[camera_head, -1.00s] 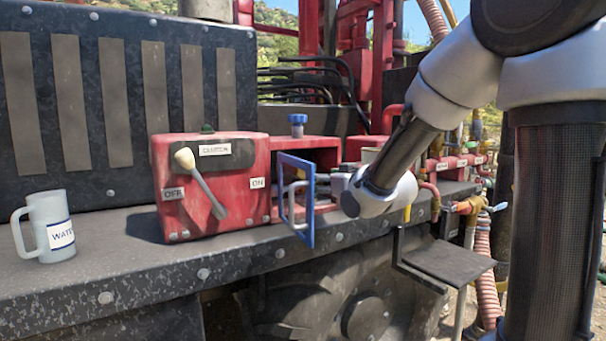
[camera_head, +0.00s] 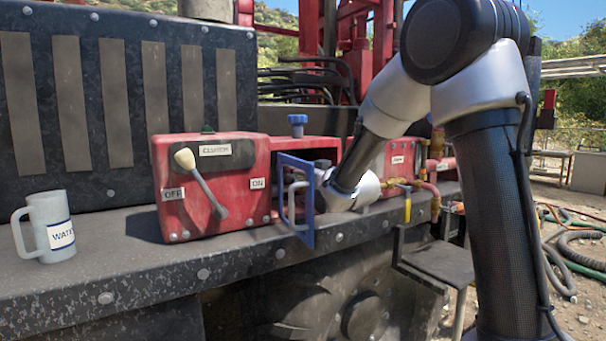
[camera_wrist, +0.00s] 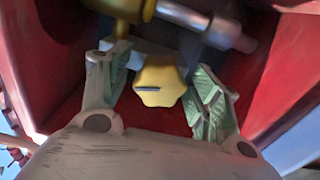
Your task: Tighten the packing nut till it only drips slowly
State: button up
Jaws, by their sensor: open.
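The brass packing nut (camera_wrist: 160,86), six-sided with a dark slot on its face, shows in the wrist view inside a red housing. My gripper (camera_wrist: 157,66) is open, with one pale green-padded finger on each side of the nut. I see gaps between the fingers and the nut, and I cannot tell whether the fingers are level with it in depth. A brass and grey pipe fitting (camera_wrist: 185,15) lies behind it. In the head view my gripper (camera_head: 318,172) reaches into the open red box (camera_head: 318,150), largely hidden by the blue-framed door. No dripping water is visible.
The blue-framed door (camera_head: 308,215) stands open just left of my wrist. A red clutch box (camera_head: 215,215) with a lever (camera_head: 203,185) is beside it. A white mug (camera_head: 48,240) stands far left on the deck. Pipes and valves (camera_head: 425,185) lie to the right.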

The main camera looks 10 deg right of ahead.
jog(key=c, duration=1)
jog(key=shift+c, duration=0.2)
jog(key=m, duration=0.3)
jog(key=shift+m, duration=2.2)
jog(key=o, duration=1)
jog(key=shift+o, duration=0.2)
jog(key=shift+s, duration=0.15)
